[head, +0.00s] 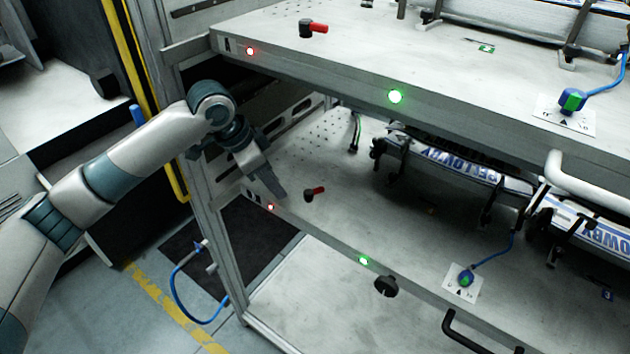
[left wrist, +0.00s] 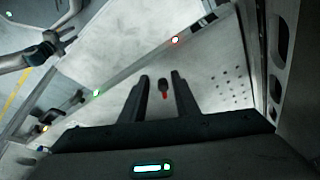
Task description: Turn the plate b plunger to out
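Two plungers with a black body and a red handle show in the head view. One plunger (head: 314,27) stands on the upper plate (head: 350,60), the other plunger (head: 315,192) on the lower plate (head: 340,225). Their red handles point right. I cannot read which plate is b. My left gripper (head: 274,188) is just left of the lower plunger. In the left wrist view my left gripper (left wrist: 160,77) is open, and a plunger (left wrist: 164,89) appears between its fingers, not gripped. What looks like my right gripper (left wrist: 68,40) is small at the upper left there.
Red lights (head: 250,50) and green lights (head: 395,96) sit on the plates' front edges. Blue-cabled connectors (head: 572,100) and black bars stand further right. A frame post (head: 195,200) is close to my left arm. The upper plate overhangs the lower one.

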